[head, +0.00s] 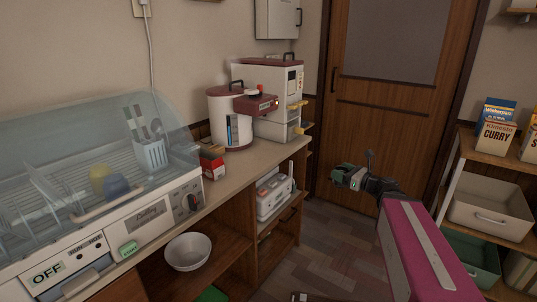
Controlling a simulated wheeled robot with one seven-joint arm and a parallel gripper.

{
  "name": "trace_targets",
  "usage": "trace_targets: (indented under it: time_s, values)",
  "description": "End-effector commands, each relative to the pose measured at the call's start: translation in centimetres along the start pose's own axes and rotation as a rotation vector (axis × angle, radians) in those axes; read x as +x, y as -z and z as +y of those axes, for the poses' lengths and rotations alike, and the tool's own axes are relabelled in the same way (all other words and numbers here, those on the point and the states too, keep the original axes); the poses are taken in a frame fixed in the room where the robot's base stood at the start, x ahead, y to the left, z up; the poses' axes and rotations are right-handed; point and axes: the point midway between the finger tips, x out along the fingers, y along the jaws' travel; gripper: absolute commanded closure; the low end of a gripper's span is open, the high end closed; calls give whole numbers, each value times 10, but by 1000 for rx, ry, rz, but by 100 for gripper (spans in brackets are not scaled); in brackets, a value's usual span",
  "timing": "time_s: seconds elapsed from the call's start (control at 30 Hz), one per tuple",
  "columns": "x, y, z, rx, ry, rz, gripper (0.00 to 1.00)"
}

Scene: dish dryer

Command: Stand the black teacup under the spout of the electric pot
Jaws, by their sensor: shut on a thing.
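The electric pot (229,119) is white with a dark red lid and a black handle. It stands on the counter, and its dark red spout head (257,103) juts out to the right. My gripper (352,176) is out over the floor, right of the counter and in front of the door, well apart from the pot. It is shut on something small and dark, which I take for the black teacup. The cup's shape and tilt are too small to make out, and my gripper partly hides it. I see no black teacup elsewhere.
A white dispenser (277,92) with yellow levers stands behind the pot. Small red boxes (211,160) and the clear-lidded dish dryer (90,170) stand left of it. A white bowl (188,252) is on a lower shelf. The counter (262,152) is bare before the pot.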

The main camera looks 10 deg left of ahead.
Motion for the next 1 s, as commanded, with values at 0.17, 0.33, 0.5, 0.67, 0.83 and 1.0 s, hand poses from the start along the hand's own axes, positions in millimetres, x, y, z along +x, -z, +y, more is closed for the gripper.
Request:
trace_targets:
  time_s: [0.17, 0.33, 0.5, 0.67, 0.83, 1.0]
  values:
    - [49, -23, 33, -2, -25, -2, 67]
    - [90, -46, 67, -1, -43, -3, 67]
    - [128, -69, 105, -1, -59, -3, 67]
    - [159, -91, 143, -2, -75, -4, 67]
    - [182, -110, 176, 0, -85, -3, 67]
    - [193, -120, 194, 1, -91, -2, 67]
